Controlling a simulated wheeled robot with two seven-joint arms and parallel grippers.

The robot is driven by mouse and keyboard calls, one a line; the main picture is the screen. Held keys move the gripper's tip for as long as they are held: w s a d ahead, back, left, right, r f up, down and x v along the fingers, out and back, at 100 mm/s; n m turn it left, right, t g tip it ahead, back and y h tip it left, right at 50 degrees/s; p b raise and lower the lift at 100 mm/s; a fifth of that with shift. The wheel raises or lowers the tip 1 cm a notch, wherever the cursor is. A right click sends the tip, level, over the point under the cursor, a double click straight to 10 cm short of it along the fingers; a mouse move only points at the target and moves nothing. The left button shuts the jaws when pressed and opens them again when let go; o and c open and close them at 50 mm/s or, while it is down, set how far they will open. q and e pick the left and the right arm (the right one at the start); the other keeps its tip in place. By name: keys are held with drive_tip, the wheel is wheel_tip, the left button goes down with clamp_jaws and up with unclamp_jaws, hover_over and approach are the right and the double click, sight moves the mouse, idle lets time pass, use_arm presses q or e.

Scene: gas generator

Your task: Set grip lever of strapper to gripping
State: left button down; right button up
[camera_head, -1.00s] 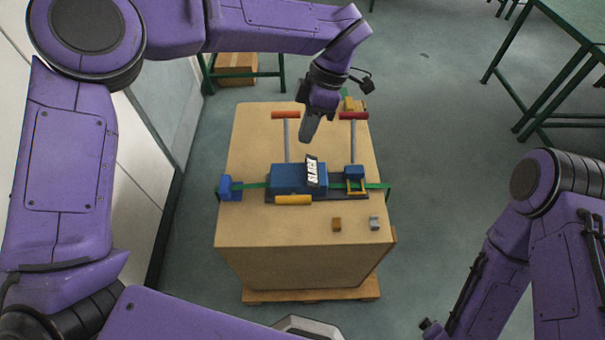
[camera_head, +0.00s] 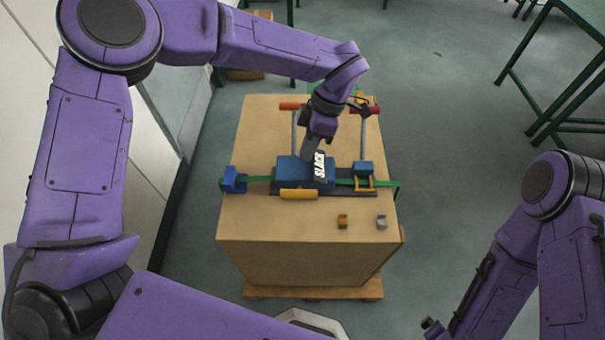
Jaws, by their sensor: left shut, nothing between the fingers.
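The strapper (camera_head: 290,172) is a blue tool on a dark base, lying on top of a large cardboard box. I cannot tell which one is the grip lever. My left gripper (camera_head: 309,154) is shut and empty, pointing down between the two levers, just behind the blue body. Whether it touches the body is unclear. My right arm shows at the lower right, but its gripper is out of view.
A green strap (camera_head: 259,178) runs across the cardboard box (camera_head: 290,230), through a blue part (camera_head: 235,180) at the left. A small brown clip (camera_head: 342,221) and a grey clip (camera_head: 381,221) lie at the front right. A green table (camera_head: 570,50) stands at the upper right.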

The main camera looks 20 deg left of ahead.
sight(299, 191)
use_arm(q)
drive_tip(key=s+f+p, duration=0.2)
drive_tip(key=s+f, duration=0.1)
drive_tip(key=f, duration=0.4)
drive_tip(key=shift+s+a, duration=0.15)
drive_tip(key=shift+s, duration=0.05)
use_arm(e)
wheel_tip(299, 191, up, 3)
drive_tip(key=shift+f, duration=0.2)
use_arm(q)
drive_tip(key=shift+f, duration=0.1)
